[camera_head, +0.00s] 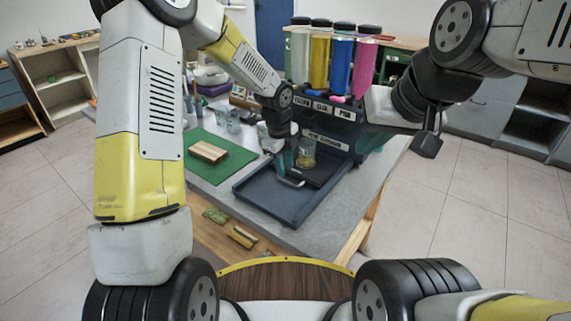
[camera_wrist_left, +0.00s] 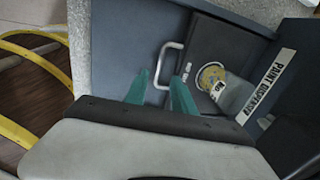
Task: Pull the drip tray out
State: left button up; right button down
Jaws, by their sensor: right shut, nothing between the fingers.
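The paint dispenser (camera_head: 330,120) stands on the table, with its label in the left wrist view (camera_wrist_left: 272,82). Its dark drip tray (camera_head: 322,176) lies at the foot, inside a larger blue-grey base tray (camera_head: 262,197). The drip tray carries a pale metal handle (camera_wrist_left: 168,62). A clear cup with yellow content (camera_head: 306,153) stands on the drip tray. My left gripper (camera_head: 285,168) is open at the handle; its teal fingers (camera_wrist_left: 159,78) are apart, with part of the handle between them in the picture. I cannot tell whether they touch it. My right gripper (camera_head: 428,142) is shut and empty, right of the dispenser.
Several paint bottles (camera_head: 343,65) stand on top of the dispenser. A green mat (camera_head: 222,167) with a wooden block (camera_head: 208,151) lies to the left. Clear cups (camera_head: 229,118) stand behind it. Small sponge-like items (camera_head: 242,237) lie at the front. The base tray's front part is bare.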

aim_at(287, 181)
pick_arm(q)
jog(key=f, duration=0.5)
jog(key=shift+w+d+f, duration=0.25)
jog(key=shift+w+d, duration=0.05)
jog(key=shift+w, duration=0.1)
grip_shut()
dwell(1.0)
